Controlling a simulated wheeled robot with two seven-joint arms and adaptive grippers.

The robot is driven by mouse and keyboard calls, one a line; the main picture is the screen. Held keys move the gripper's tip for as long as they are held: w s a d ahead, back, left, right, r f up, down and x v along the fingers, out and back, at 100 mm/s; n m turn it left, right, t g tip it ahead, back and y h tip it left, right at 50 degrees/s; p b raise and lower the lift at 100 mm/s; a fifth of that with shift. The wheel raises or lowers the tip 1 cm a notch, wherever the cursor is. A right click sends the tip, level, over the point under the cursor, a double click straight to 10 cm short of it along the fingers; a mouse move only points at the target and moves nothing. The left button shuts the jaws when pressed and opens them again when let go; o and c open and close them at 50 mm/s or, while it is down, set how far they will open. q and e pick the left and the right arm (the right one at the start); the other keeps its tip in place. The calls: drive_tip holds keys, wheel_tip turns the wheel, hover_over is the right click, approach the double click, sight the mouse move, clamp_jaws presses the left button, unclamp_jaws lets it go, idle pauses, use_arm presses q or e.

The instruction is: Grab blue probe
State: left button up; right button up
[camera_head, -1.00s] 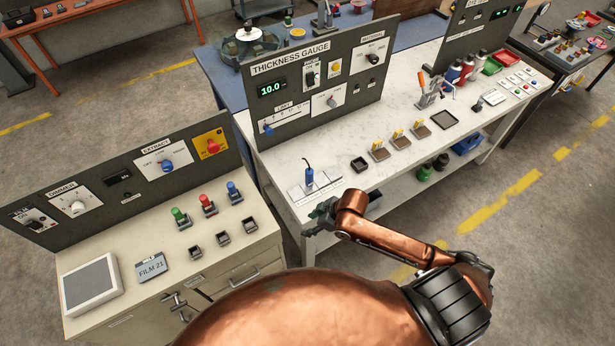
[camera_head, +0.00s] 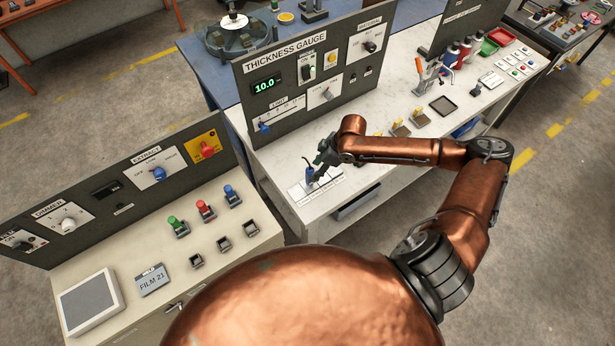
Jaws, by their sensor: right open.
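The blue probe (camera_head: 309,173) stands upright on a white marked plate (camera_head: 300,195) near the left front corner of the white bench, below the thickness gauge panel. A thin dark cable or tip rises from its top. My right gripper (camera_head: 320,166) is at the probe, just to its right, and is open. It partly covers the probe's right side, and I cannot tell whether the fingers touch it or reach around it. My left gripper is not in view.
The thickness gauge panel (camera_head: 290,95) stands close behind the probe. Small trays (camera_head: 400,130) and a black tray (camera_head: 443,105) lie to the right on the bench. The left cabinet carries red, green and blue plugs (camera_head: 205,209) and a film box (camera_head: 152,279).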

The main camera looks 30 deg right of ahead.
sight(310, 176)
drive_tip(key=x, duration=0.5)
drive_tip(key=shift+a+f+p, duration=0.1)
drive_tip(key=shift+a+p, duration=0.1)
drive_tip(key=shift+p, duration=0.2)
drive_tip(key=shift+a+f, duration=0.1)
drive_tip(key=shift+f, duration=0.1)
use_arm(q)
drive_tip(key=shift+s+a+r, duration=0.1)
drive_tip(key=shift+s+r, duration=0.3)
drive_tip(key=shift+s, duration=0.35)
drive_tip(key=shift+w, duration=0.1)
use_arm(e)
drive_tip(key=shift+w, duration=0.1)
drive_tip(key=shift+c, duration=0.3)
drive_tip(key=c, duration=0.3)
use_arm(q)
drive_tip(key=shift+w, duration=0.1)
use_arm(e)
clamp_jaws()
